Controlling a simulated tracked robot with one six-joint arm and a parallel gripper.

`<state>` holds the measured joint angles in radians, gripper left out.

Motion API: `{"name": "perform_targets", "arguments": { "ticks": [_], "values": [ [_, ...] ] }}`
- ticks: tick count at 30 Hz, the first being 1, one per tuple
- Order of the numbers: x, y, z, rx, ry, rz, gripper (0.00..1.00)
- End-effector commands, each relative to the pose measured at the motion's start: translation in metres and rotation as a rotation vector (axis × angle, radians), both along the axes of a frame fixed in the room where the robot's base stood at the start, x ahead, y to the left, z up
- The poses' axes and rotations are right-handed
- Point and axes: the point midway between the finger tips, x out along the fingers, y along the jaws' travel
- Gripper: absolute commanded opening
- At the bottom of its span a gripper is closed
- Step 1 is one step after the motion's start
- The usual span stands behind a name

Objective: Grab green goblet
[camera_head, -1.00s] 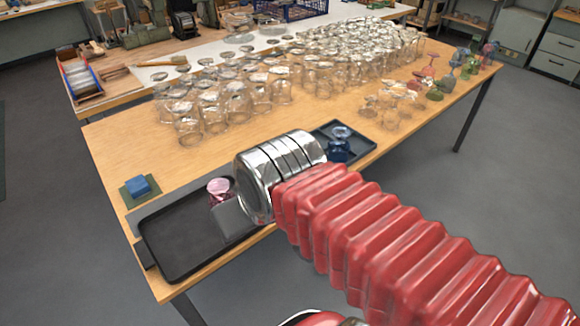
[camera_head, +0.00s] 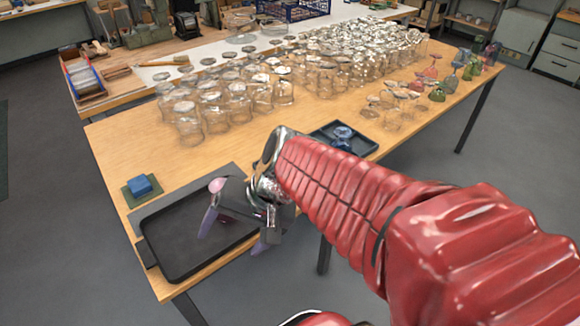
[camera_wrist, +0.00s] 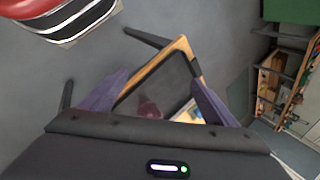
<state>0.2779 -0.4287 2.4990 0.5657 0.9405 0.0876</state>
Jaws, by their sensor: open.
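A small green goblet (camera_head: 437,94) stands near the right edge of the long wooden table in the head view. More green glass (camera_head: 474,68) shows at the table's far right end, among other coloured glasses. My gripper (camera_head: 232,238) is open and empty, over the right part of the black tray at the table's near edge, far from the green glass. In the wrist view my gripper (camera_wrist: 160,78) has its two purple fingers spread apart. No green goblet can be made out there; a dark pink glass (camera_wrist: 150,110) shows between the fingers.
The black tray (camera_head: 165,262) lies at the near left edge, with a pink glass (camera_head: 217,184) behind my gripper. A blue glass (camera_head: 342,134) stands on a dark tray. Many clear glasses (camera_head: 240,103) crowd the table's back. A red glass (camera_head: 430,74) stands near the green ones.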

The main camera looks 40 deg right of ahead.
Motion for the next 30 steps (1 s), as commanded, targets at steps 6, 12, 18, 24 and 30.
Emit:
{"name": "perform_targets", "arguments": {
  "ticks": [6,12,18,24,30],
  "values": [
    [0.030,-0.011,-0.018,0.288,0.097,-0.306,0.84],
    [0.063,-0.038,-0.029,0.550,0.149,-0.604,0.84],
    [0.094,-0.087,-0.042,0.808,0.170,-0.916,0.84],
    [0.113,-0.156,-0.063,1.061,0.158,-1.238,0.84],
    [0.111,-0.238,-0.093,1.300,0.108,-1.564,0.84]
  ]
}}
